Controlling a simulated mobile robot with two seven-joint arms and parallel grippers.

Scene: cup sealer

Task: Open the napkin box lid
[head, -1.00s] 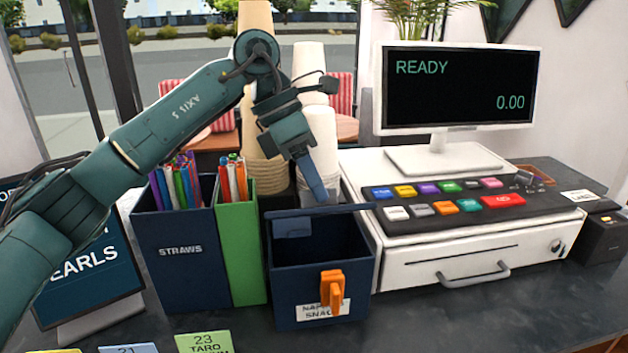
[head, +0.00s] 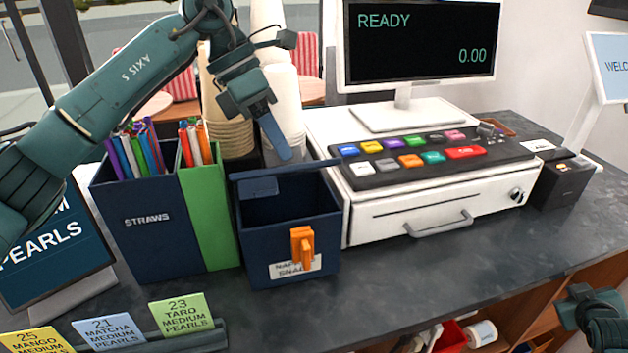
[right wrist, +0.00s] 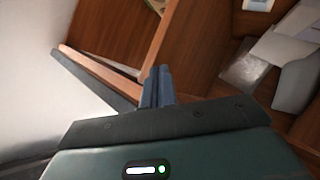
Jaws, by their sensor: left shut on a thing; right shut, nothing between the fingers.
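The napkin box (head: 262,262) is dark blue and stands on the counter. Its lid (head: 315,165) is raised at the back and shows nearly edge-on; the dark inside shows from above. An orange handle (head: 302,247) is on the front, partly covering the label. My left gripper (head: 277,142) points down at the lid's upper edge, its blue fingers shut, seemingly on the lid; the exact contact is hard to see. My right gripper, low at the right of the head view, shows its fingers shut and empty in the right wrist view (right wrist: 158,86).
A straws box (head: 155,235) and a green holder (head: 208,225) stand left of the napkin box. Stacked cups (head: 284,95) are behind it. The cash register (head: 425,200) is close on its right. The counter front (head: 400,285) is clear.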

